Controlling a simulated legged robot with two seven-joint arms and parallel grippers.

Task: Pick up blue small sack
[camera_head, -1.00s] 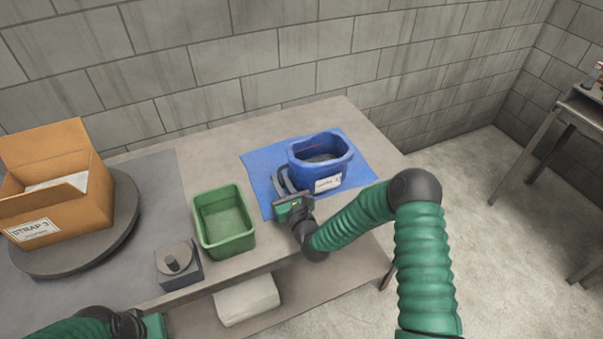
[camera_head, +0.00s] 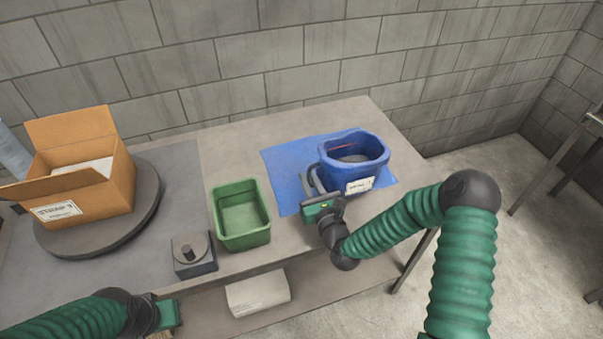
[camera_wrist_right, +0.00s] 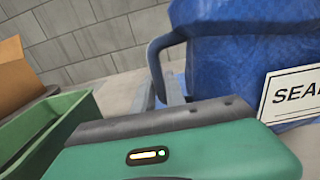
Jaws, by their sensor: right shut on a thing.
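The blue small sack (camera_head: 378,172) is an open-topped blue container with a white label on its front, upright over the blue mat (camera_head: 285,165). Whether it touches the mat is unclear. My right gripper (camera_head: 316,186) is at its left side, shut on its looped handle. In the right wrist view, the two grey fingers (camera_wrist_right: 160,92) meet the handle, beside the sack's blue wall (camera_wrist_right: 230,60). My left gripper (camera_head: 168,316) is at the lower left, away from the sack; its fingers cannot be made out.
A green bin (camera_head: 241,237) stands left of the mat. A grey block with a knob (camera_head: 194,262) and an orange carton (camera_head: 122,185) on a round turntable (camera_head: 150,205) are further left. A white item (camera_head: 258,293) lies on the lower shelf.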

